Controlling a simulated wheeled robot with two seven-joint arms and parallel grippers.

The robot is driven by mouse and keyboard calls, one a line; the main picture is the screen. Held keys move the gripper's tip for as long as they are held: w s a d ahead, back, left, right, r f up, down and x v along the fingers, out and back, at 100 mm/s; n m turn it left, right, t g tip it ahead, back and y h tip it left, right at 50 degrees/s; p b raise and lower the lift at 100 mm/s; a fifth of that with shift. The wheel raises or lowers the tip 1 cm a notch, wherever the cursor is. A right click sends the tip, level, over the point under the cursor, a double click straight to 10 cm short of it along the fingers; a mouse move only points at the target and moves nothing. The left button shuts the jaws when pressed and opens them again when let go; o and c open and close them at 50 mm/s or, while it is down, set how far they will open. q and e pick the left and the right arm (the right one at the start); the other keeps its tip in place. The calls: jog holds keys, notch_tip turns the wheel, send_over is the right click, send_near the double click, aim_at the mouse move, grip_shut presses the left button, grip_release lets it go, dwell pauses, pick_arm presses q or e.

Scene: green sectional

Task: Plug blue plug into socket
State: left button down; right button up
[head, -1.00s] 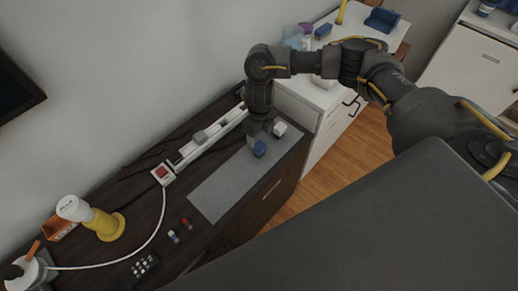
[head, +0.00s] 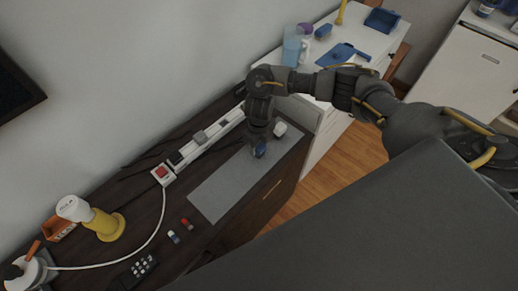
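The blue plug (head: 260,151) sits on the grey mat (head: 222,187) near its far end. My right gripper (head: 258,143) points down right at the blue plug and covers part of it. Its fingers are dark and small here, and I cannot tell whether they are open around the plug or shut on it. The white power strip with sockets (head: 187,159) lies along the wall side of the dark table, left of the mat, with a red switch at its near end. A grey plug and a black plug sit on the strip. My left gripper is not in view.
A white plug (head: 280,129) lies beyond the blue one. Two small USB sticks, a remote (head: 139,270) and a yellow-and-white lamp-like object (head: 95,217) are on the near table. A white cabinet (head: 345,45) stands beyond, holding a jug and blue items.

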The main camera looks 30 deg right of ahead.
jog(key=c, duration=0.7)
jog(key=shift+r, duration=0.4)
notch_tip(320, 180, up, 2)
jog(key=shift+w+r, duration=0.1)
jog(key=shift+r, duration=0.05)
jog(key=s+a+r, duration=0.1)
jog(key=s+r, duration=0.2)
jog(key=s, duration=0.1)
jog(key=s+a+r, duration=0.1)
jog(key=s+r, duration=0.2)
jog(key=s, duration=0.2)
jog(key=s+a+r, duration=0.1)
jog(key=s+r, duration=0.3)
jog(key=shift+s+a, duration=0.35)
